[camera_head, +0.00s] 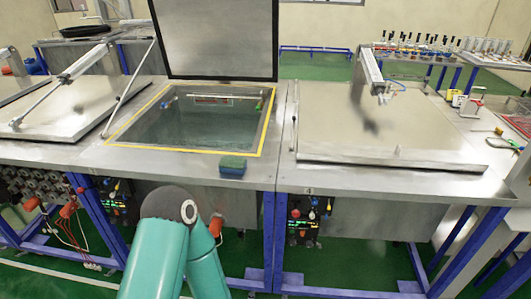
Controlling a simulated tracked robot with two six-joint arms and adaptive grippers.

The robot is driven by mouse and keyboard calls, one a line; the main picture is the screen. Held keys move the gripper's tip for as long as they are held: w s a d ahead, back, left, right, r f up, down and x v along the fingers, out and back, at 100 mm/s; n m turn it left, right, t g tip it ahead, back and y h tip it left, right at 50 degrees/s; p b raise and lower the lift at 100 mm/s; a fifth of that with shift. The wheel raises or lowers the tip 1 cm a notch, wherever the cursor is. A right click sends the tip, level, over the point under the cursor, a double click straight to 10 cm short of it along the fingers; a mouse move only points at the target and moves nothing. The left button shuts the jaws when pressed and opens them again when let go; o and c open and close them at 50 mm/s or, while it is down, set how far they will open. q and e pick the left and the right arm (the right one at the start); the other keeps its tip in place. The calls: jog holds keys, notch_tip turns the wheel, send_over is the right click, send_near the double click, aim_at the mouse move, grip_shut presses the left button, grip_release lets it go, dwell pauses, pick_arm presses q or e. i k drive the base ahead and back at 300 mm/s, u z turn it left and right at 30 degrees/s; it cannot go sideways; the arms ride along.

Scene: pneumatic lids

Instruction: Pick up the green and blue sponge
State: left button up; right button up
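A green and blue sponge (232,165) lies on the steel front rim of the open tank, near its right front corner. Its top looks dark blue-green. Neither gripper shows in the head view. A teal link of one of my arms rises at the bottom middle, below and to the left of the sponge; its gripper is out of sight, and which arm it is I cannot tell.
The open tank (115,146) has a yellow edge, holds liquid, and its lid (215,40) stands raised behind it. A closed lid (400,125) lies to the right. Valves and hoses (45,190) hang below. Bare steel surrounds the sponge.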

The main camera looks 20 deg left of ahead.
aim_at(228, 164)
jog(key=z, duration=0.05)
jog(key=i, duration=1)
jog(key=u, duration=0.45)
